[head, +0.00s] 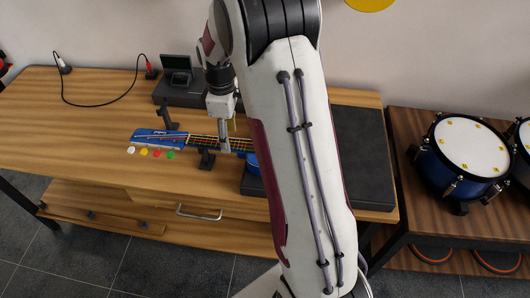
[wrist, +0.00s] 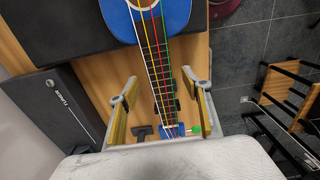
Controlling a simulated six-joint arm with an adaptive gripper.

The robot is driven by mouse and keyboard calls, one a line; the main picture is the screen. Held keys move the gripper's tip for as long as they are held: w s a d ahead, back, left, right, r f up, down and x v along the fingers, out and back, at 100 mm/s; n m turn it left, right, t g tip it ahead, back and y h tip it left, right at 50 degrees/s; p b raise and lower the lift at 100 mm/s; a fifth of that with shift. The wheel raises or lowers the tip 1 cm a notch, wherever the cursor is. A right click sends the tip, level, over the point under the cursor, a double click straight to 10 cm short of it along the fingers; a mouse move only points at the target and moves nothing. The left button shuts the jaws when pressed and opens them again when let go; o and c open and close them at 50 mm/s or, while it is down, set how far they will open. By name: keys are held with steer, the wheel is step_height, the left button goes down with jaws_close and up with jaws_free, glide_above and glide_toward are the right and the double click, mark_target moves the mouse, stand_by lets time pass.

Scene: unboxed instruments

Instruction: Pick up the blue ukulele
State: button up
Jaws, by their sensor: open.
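The blue ukulele (head: 158,137) lies across the wooden table, its blue headstock with coloured pegs at the left. Its neck runs right under my gripper, and its blue body is mostly hidden behind my arm. In the wrist view the ukulele's blue body (wrist: 146,18) is at the top, and the strings and neck run down between the fingers. My gripper (head: 222,146) points down over the neck. In the wrist view my gripper (wrist: 160,106) is open, one finger on each side of the neck, with nothing held. I cannot tell its exact height above the neck.
Black supports (head: 206,159) stand by the neck. A dark box marked TUNER (wrist: 40,108) is on the table. A large black slab (head: 362,150) lies at the right. A blue drum (head: 463,150) stands on a separate wooden unit. The table's left is mostly clear, apart from a cable.

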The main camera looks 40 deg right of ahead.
steer(key=shift+s+d+f, duration=0.1)
steer(key=shift+f, duration=2.55)
steer(key=shift+c, duration=0.5)
steer(key=c, duration=1.2)
